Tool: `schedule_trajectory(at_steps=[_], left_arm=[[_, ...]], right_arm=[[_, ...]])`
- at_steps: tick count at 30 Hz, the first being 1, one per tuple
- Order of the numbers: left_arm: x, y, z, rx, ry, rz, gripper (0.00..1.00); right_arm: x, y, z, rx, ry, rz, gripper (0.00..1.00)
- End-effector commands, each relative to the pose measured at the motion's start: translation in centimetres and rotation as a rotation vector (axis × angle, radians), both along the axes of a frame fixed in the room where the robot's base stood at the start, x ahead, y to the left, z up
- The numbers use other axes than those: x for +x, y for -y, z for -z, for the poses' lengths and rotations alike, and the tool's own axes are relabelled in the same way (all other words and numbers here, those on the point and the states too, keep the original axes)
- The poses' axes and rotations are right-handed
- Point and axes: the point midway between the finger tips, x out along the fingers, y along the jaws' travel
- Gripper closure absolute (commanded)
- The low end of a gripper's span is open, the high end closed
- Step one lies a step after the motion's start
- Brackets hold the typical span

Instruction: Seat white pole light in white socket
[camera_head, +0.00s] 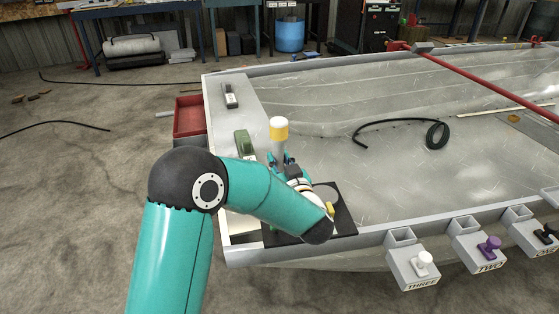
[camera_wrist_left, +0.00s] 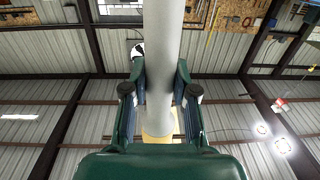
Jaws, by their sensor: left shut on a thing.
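The white pole light (camera_head: 279,148) is a pale pole with a yellow band and a white cap on top. It stands roughly upright in the head view. My left gripper (camera_head: 284,163) is shut on the pole below the yellow band. In the left wrist view, the pole (camera_wrist_left: 162,40) runs between the two fingers of my left gripper (camera_wrist_left: 162,85), with yellow showing low behind them. The pole's lower end is hidden behind my arm in the head view. I cannot pick out the white socket for certain; a small white-and-dark fitting (camera_head: 230,95) sits on the hull's end ledge.
A green fitting (camera_head: 243,142) sits on the same ledge. A black mat (camera_head: 345,222) lies under my wrist. Boxes labelled THREE (camera_head: 413,274), TWO (camera_head: 479,255) and one more line the near edge. A black hose (camera_head: 437,136) lies in the hull. A red tray (camera_head: 188,118) stands outside it.

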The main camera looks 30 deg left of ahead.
Motion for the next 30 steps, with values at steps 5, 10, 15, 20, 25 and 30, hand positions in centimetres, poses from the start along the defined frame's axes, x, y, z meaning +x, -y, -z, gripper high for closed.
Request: schedule_trajectory(at_steps=[5, 10, 15, 20, 25, 30], left_arm=[[0.0, 0.0, -0.1, 0.001, 0.003, 0.000, 0.55], [0.0, 0.0, -0.1, 0.001, 0.002, 0.000, 0.44], [0.0, 0.0, 0.1, -0.002, -0.003, 0.000, 0.44], [-0.4, 0.6, 0.1, -0.001, -0.002, 0.001, 0.44], [-1.8, 2.5, 0.0, 0.000, -0.001, 0.004, 0.44], [-3.9, 5.3, 0.0, 0.001, -0.001, 0.005, 0.44]], right_arm=[[0.0, 0.0, 0.0, 0.000, 0.000, 0.000, 0.58], [0.0, 0.0, 0.0, 0.000, 0.000, 0.000, 0.58], [0.0, 0.0, 0.0, 0.000, 0.000, 0.000, 0.58], [0.0, 0.0, -0.1, 0.000, 0.000, 0.000, 0.58], [0.0, 0.0, -0.1, 0.000, 0.000, 0.000, 0.58], [0.0, 0.0, -0.1, 0.000, 0.000, 0.000, 0.58]])
